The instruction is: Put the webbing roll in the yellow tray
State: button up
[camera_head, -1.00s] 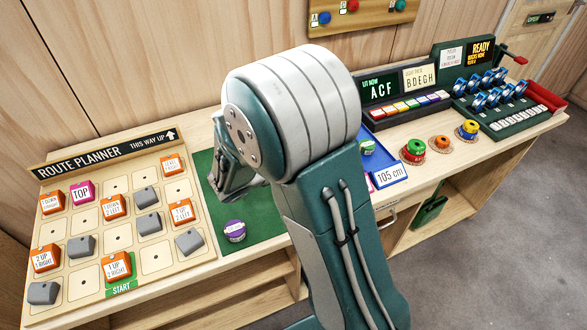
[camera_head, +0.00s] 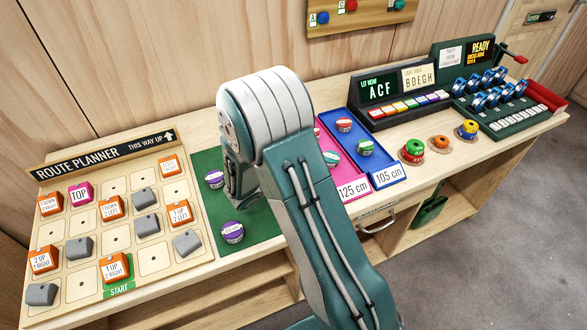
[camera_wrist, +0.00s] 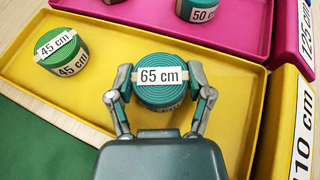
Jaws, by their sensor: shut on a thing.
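In the wrist view my gripper (camera_wrist: 160,94) is shut on a teal webbing roll (camera_wrist: 166,93) labelled 65 cm, one finger on each side. The roll is inside the outline of the yellow tray (camera_wrist: 110,82); I cannot tell whether it touches the tray floor. A green roll (camera_wrist: 62,52) labelled 45 cm lies in the same tray, to the left and apart from the held roll. The tray's front label (camera_wrist: 304,125) reads 110 cm. In the head view my arm hides the yellow tray, the held roll and most of my gripper.
Beside the yellow tray is the pink tray (camera_head: 345,170) labelled 125 cm, then the blue tray (camera_head: 388,158) labelled 105 cm, both holding rolls. Two purple rolls, one farther back (camera_head: 214,180) and one nearer (camera_head: 232,232), lie on the green mat (camera_head: 262,228). The route planner board (camera_head: 112,215) is at left.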

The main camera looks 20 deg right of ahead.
jog(key=o, duration=1.1)
jog(key=shift+o, duration=0.2)
jog(key=shift+a, duration=0.15)
jog(key=v, duration=1)
jog(key=shift+s+a+r, duration=0.1)
jog(key=shift+a+r, duration=0.1)
jog(key=shift+a, duration=0.1)
jog(key=shift+s+a+r, duration=0.25)
jog(key=shift+a+r, duration=0.05)
jog(key=shift+a, duration=0.15)
jog(key=s+d+r+m+g+y, duration=0.4)
jog(key=s+d+r+m+y, duration=0.1)
jog(key=s+r+m, duration=0.6)
jog(key=s+a+r+m+t+y, duration=0.4)
jog(key=s+r+m+y, duration=0.3)
jog(key=m, duration=0.4)
jog(key=shift+s+a+r+y, duration=0.3)
jog(key=shift+s+a+r, duration=0.2)
jog(key=shift+s, duration=0.8)
